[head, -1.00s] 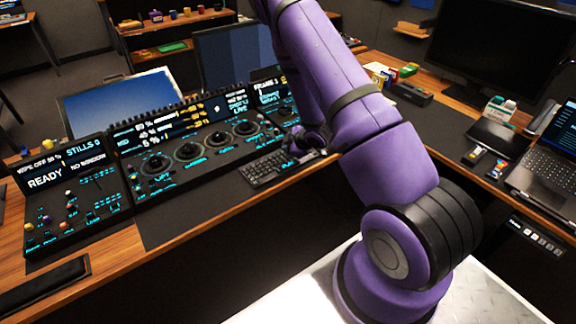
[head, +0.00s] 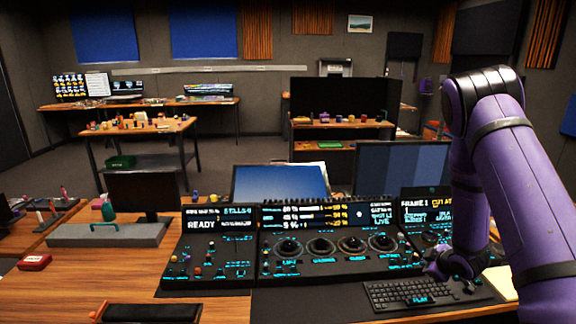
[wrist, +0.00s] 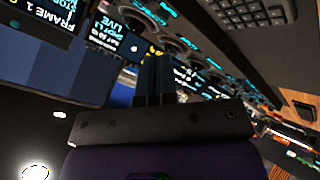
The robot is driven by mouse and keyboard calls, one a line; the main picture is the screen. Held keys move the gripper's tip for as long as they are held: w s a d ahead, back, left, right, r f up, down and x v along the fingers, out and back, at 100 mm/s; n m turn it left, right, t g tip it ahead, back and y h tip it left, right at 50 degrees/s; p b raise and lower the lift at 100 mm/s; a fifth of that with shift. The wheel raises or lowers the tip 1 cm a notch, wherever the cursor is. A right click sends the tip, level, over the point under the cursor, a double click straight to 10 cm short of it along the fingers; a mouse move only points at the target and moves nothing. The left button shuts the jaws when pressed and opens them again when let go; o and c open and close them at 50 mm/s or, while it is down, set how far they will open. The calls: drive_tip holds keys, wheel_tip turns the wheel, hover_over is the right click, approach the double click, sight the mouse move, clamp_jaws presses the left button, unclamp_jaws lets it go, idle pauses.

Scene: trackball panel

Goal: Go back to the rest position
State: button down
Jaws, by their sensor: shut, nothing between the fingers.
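My purple arm comes down on the right of the head view. My gripper (head: 440,268) is above the right part of the trackball panel (head: 330,262), close to the black keyboard (head: 395,294). In the wrist view my gripper's dark fingers (wrist: 155,75) are together with nothing between them. The wrist view also shows the panel's lit screens and trackballs, tilted, with the keyboard (wrist: 235,20) at the top right. In the head view the arm partly covers the right end of the panel.
Two monitors (head: 280,181) (head: 398,172) stand behind the panel. A black pad (head: 150,312) lies at the front left of the wooden desk (head: 120,275), and a small red box (head: 34,262) farther left. Several items stand on tables at the back. The desk left of the panel has bare wood.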

drive_tip(key=s+a+r+m+g+h, duration=0.1)
drive_tip(key=s+a+r+m+h, duration=0.2)
drive_tip(key=r, duration=1.1)
drive_tip(key=s+a+r+m, duration=0.2)
drive_tip(key=s+r+m, duration=0.3)
drive_tip(key=r, duration=1)
drive_tip(key=s+a+r+m+g, duration=0.1)
drive_tip(key=s+a+r, duration=0.2)
drive_tip(key=s, duration=0.6)
drive_tip(key=s+a+r+g+y, duration=0.1)
drive_tip(key=s+a+r, duration=0.2)
drive_tip(key=s, duration=0.6)
drive_tip(key=s+a+r+m+g, duration=0.1)
drive_tip(key=s+a+r, duration=0.3)
drive_tip(key=s, duration=0.5)
drive_tip(key=shift+s+r+m+y, duration=0.25)
drive_tip(key=shift+r+m+y, duration=0.05)
drive_tip(key=shift+r+y, duration=0.15)
drive_tip(key=shift+d, duration=0.1)
